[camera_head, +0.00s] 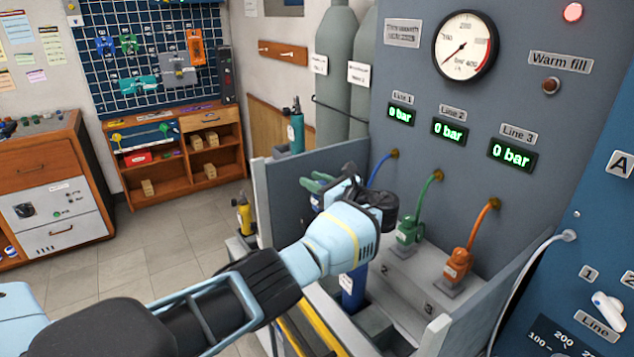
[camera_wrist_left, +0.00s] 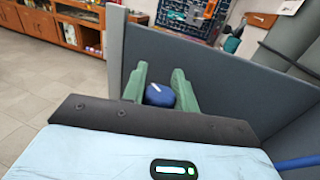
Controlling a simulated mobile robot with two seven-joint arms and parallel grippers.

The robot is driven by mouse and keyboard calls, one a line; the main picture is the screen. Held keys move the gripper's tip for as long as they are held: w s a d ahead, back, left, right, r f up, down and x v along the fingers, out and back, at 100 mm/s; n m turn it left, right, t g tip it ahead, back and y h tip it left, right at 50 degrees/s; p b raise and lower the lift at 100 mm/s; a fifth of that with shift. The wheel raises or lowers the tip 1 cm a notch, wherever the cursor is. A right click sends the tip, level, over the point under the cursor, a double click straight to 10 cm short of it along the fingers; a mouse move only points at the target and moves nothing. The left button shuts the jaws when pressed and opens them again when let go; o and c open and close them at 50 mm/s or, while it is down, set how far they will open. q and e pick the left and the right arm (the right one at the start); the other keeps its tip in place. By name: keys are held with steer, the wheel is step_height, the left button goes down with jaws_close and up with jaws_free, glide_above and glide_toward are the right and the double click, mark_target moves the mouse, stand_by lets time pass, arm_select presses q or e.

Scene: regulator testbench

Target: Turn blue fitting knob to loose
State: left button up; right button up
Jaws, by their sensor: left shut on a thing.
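My left gripper (camera_head: 318,183) reaches in from the left, over the test bench, in the head view. Its green fingers also show in the left wrist view (camera_wrist_left: 160,78). They are shut on the blue fitting knob (camera_wrist_left: 158,96), one finger on each side. The knob bears a white mark on its face. In the head view my gripper and wrist hide most of the blue fitting. The blue hose (camera_head: 380,169) runs from behind my wrist to the Line 1 port on the panel. My right gripper is in neither view.
The green fitting (camera_head: 408,235) and orange fitting (camera_head: 457,264) stand to the right of my wrist, with hoses to the panel. A grey side wall (camera_wrist_left: 215,105) stands close behind the fingers. The Line 1, Line 2 and Line 3 displays (camera_head: 512,155) read 0 bar.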

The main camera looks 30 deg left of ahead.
arm_select(q)
steer(key=o, duration=1)
steer(key=shift+s+d, duration=0.2)
steer(key=shift+d, duration=1.1)
steer(key=shift+s+d, duration=0.15)
steer(key=shift+d, duration=1.1)
steer(key=shift+s+d, duration=0.2)
steer(key=shift+d, duration=1.1)
steer(key=shift+c, duration=0.3)
